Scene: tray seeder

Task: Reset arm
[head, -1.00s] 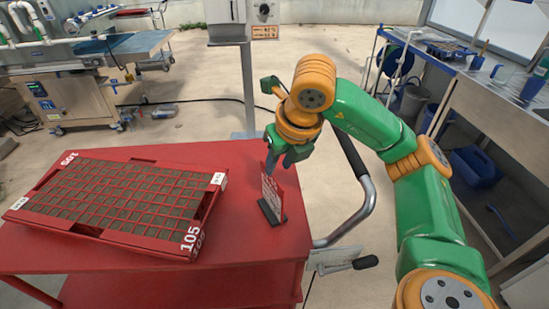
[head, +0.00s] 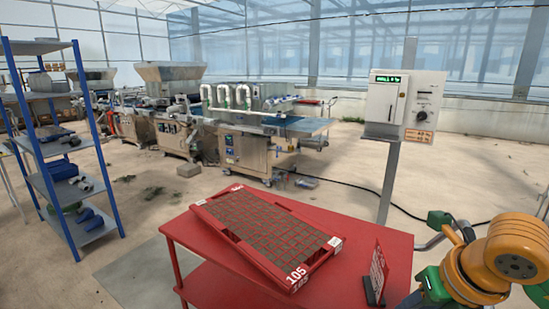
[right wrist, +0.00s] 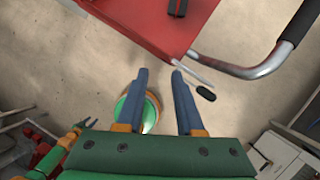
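My right gripper (right wrist: 160,72) is open and empty in the right wrist view. Its two dark blue fingers stand apart with bare floor between and beyond them. In the head view my right arm shows only at the lower right corner, beside the red cart's (head: 215,258) right end, and its fingers cannot be made out there. The gripper is apart from the small red sign (head: 378,270) in its dark stand on the cart.
A red seed tray (head: 312,268) marked 105 lies on the cart. The cart's grey handle (right wrist: 262,70) passes near my right gripper. A control box (head: 385,103) on a post stands behind the cart. A blue shelf rack (head: 72,170) is at left, with machines (head: 245,150) behind.

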